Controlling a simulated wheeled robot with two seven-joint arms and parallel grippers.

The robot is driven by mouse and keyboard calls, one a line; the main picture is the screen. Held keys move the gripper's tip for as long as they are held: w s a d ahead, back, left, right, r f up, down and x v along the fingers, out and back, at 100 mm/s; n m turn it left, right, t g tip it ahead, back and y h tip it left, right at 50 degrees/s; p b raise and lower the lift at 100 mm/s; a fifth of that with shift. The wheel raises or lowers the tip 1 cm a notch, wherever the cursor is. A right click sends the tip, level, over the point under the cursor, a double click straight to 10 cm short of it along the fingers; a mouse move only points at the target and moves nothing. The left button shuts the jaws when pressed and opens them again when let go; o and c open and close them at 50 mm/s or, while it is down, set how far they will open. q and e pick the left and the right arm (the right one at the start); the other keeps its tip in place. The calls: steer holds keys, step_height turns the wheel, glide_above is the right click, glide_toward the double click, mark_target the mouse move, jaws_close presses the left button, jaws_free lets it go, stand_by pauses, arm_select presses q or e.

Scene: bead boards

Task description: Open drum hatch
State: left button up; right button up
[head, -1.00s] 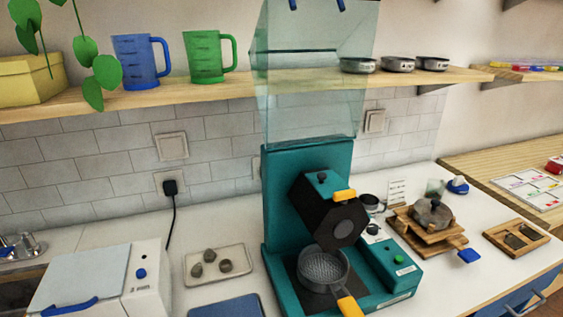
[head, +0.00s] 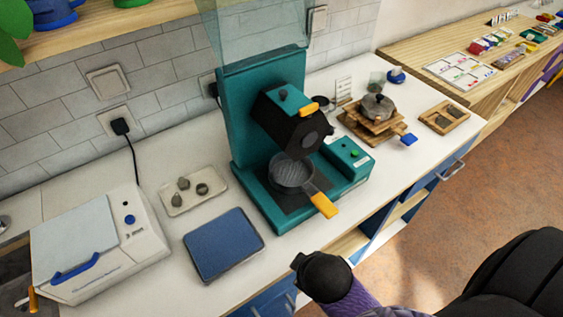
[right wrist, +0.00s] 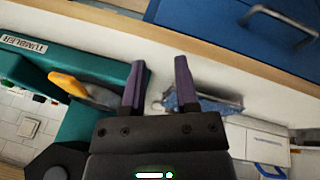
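The teal tumbler machine (head: 255,120) stands on the white counter in the head view. Its black drum (head: 287,122) faces forward and right, with a yellow tab (head: 308,109) on its upper edge. The drum's dark front face looks closed. A grey mesh pan (head: 290,174) with a yellow handle (head: 323,204) sits below the drum. In the right wrist view my right gripper (right wrist: 160,75) is open and empty, with its two purple fingers apart. It is near the counter's front edge, beside the teal base (right wrist: 98,118) and yellow handle (right wrist: 80,88). My left gripper is not in view.
A blue mat (head: 222,246), a tray (head: 172,207) of small grey pieces and a white machine (head: 130,262) lie left of the tumbler. A wooden stand (head: 372,128) with a pot is to its right. Blue drawers with handles (head: 452,170) run below the counter.

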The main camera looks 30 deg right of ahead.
steer(key=w+r+n+t+h, duration=0.2)
steer(key=w+r+n, duration=0.2)
steer(key=r+n, duration=0.2)
steer(key=w+r+n+t+h, duration=0.3)
steer(key=w+r+n, duration=0.2)
steer(key=r+n, duration=0.1)
steer(key=w+d+r+n+t+h, duration=0.1)
steer(key=w+r+n+t+h, duration=0.1)
steer(key=w+r+n, duration=0.3)
steer(key=shift+d+r+n+t+h, duration=0.1)
steer(key=shift+r+n+t+h, duration=0.3)
steer(key=shift+n+t, duration=0.1)
steer(key=n+t+h, duration=0.2)
steer(key=n, duration=0.3)
glide_toward(282, 94)
steer(key=x, duration=0.9)
jaws_close()
